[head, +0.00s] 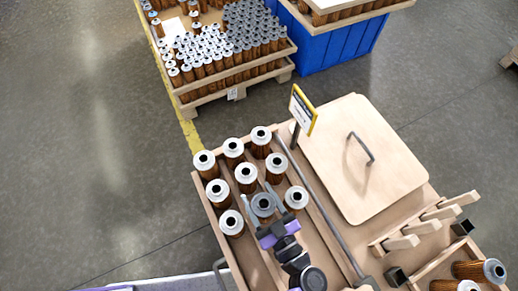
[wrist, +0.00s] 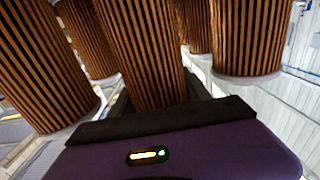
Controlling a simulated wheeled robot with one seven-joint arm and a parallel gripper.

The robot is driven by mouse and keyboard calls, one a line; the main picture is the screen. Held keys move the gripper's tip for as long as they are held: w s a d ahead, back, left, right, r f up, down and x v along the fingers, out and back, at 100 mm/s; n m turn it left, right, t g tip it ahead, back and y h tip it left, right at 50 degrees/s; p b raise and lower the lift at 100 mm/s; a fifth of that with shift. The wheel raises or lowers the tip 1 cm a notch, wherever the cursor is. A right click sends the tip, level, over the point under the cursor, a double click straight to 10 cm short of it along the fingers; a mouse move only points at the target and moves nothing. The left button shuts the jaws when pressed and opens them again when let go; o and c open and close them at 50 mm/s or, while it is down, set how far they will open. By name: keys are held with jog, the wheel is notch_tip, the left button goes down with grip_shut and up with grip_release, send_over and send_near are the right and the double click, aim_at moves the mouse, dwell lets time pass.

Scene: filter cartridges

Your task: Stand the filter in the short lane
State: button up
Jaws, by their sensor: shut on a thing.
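My gripper (head: 257,195) is at the front of the tray (head: 199,187), its fingers on both sides of a filter with a dark grey cap (head: 263,207), and is shut on it. The filter looks upright; I cannot tell if its base touches the tray floor. In the wrist view the held filter (wrist: 143,55) fills the middle, brown and pleated. Three lanes hold silver-capped filters: three at left (head: 217,193), two in the middle ahead of the held one (head: 245,177), three at right (head: 276,167). Which lane is called short is not clear.
A wooden lid with a handle (head: 400,165) and a sign (head: 302,110) are right of the tray, past a grey rail (head: 320,210). Wooden pegs (head: 425,228) and lying filters (head: 480,270) are at lower right. A pallet of filters (head: 240,85) and a blue bin (head: 330,50) stand behind.

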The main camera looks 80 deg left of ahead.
jog(key=shift+f, duration=0.15)
jog(key=shift+f+b, duration=0.35)
jog(key=shift+f+b, duration=0.45)
jog(key=shift+f, duration=0.25)
jog(key=shift+f, duration=0.3)
jog(key=shift+f+b, duration=0.15)
jog(key=shift+b, duration=0.2)
jog(key=o, duration=1.5)
jog(key=shift+o, duration=0.2)
notch_tip(320, 180, up, 20)
jog(key=p, duration=0.2)
